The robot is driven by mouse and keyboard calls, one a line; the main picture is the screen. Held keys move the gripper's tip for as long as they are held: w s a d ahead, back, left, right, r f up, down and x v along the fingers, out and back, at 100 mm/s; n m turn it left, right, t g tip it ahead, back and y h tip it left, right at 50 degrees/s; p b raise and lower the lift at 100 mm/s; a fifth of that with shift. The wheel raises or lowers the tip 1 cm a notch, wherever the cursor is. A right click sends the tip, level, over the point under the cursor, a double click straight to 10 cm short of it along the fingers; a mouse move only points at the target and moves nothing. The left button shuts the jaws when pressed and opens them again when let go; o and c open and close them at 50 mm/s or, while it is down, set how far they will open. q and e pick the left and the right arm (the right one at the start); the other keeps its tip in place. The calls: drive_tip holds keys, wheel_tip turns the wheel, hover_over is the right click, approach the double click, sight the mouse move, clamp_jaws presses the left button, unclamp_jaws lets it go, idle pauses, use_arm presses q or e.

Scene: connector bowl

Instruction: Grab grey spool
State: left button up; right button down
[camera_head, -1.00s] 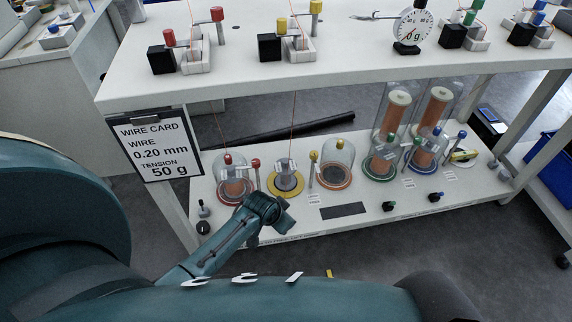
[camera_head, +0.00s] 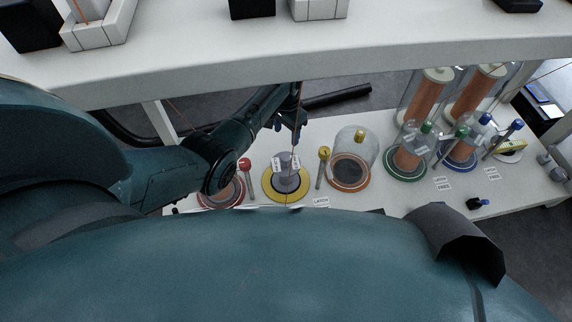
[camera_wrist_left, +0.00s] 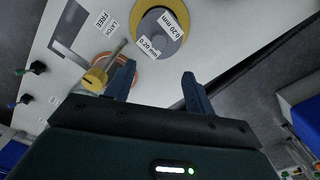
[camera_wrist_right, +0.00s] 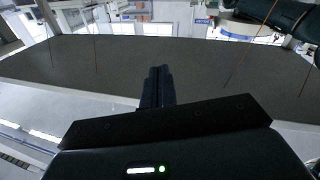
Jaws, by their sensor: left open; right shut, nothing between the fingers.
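The grey spool (camera_head: 285,178) stands upright on a yellow-ringed base on the lower shelf, with white labels on it. The left wrist view shows it from above as a grey disc (camera_wrist_left: 165,42) marked 0.20 mm, inside the yellow ring. My left gripper (camera_head: 288,128) is above and behind the spool in the head view, open and apart from it. Its spread fingers (camera_wrist_left: 160,72) have nothing between them. My right gripper (camera_wrist_right: 160,70) is shut and empty, away from the shelf, seen only in its wrist view.
A yellow-knobbed post (camera_head: 323,168) stands right of the spool, near a left finger in the wrist view. A red-knobbed post (camera_head: 245,168) stands left. A clear dome (camera_head: 352,148) and copper spools (camera_head: 428,95) are further right. The upper tabletop (camera_head: 330,55) overhangs behind.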

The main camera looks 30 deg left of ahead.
use_arm(q)
wheel_tip(320, 180, down, 6)
drive_tip(key=b, duration=0.3)
drive_tip(key=shift+s+f+b, duration=0.1)
drive_tip(key=shift+f+b, duration=0.15)
drive_tip(key=shift+b, duration=0.15)
drive_tip(key=shift+f+b, duration=0.4)
drive_tip(key=shift+f, duration=0.65)
drive_tip(key=f+b, duration=0.2)
drive_tip(key=shift+s+f, duration=0.3)
drive_tip(key=shift+f, duration=0.1)
drive_tip(key=shift+f+b, duration=0.55)
drive_tip(key=shift+b, duration=0.15)
drive_tip(key=shift+f, duration=0.25)
drive_tip(key=shift+r, duration=0.1)
clamp_jaws()
use_arm(e)
drive_tip(key=shift+w+a+r+t+y, duration=0.15)
drive_tip(key=shift+a+r+t+y, duration=0.2)
drive_tip(key=shift+y, duration=0.25)
drive_tip(key=shift+w+a+r+t+y, duration=0.2)
drive_tip(key=shift+a+t+y, duration=0.1)
drive_tip(key=shift+t+y, duration=0.25)
